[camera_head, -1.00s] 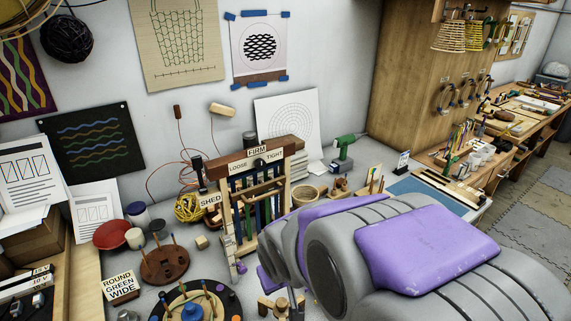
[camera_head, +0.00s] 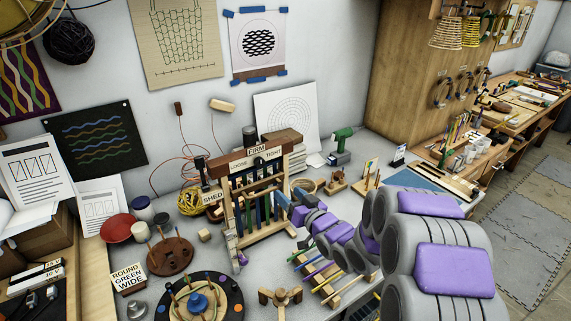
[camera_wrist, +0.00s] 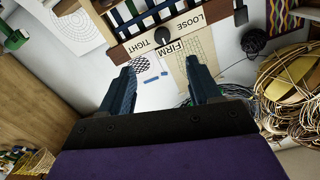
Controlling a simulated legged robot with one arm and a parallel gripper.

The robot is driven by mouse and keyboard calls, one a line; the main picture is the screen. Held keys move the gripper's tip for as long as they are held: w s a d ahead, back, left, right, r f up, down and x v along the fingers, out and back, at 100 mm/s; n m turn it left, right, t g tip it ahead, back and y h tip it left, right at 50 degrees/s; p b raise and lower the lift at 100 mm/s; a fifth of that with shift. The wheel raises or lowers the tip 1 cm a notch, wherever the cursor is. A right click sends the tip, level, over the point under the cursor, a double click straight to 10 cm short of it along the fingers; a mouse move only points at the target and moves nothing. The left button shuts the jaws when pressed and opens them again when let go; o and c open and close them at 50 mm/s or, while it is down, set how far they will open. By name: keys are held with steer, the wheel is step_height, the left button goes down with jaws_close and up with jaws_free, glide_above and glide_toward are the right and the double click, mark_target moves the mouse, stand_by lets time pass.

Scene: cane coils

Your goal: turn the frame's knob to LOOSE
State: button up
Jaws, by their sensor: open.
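The wooden frame (camera_head: 229,218) stands upright on the bench, with dark green and blue strips in it. The sign board on its top (camera_head: 240,166) reads LOOSE at left, FIRM at top and TIGHT at right. In the wrist view the board looks upside down, and the dark round knob (camera_wrist: 162,36) sits among the three words. Where the knob points is too small to tell. My gripper (camera_head: 287,204) is beside the right post of the frame. In the wrist view my gripper (camera_wrist: 161,66) is open and empty, its blue fingers apart, with the knob beyond them.
A round pegged board (camera_head: 238,300) and a brown peg disc (camera_head: 171,256) stand front left. A SHED sign (camera_head: 212,198) and yellow coil (camera_head: 190,203) are left of the frame. A green tool (camera_head: 342,137) is behind right. A rack of coloured sticks (camera_head: 318,277) lies below my arm.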

glide_toward(261, 166)
steer(key=x, duration=0.9)
steer(key=shift+w+a, duration=0.1)
steer(key=shift+c, duration=0.4)
steer(key=c, duration=1)
steer(key=shift+o, duration=0.2)
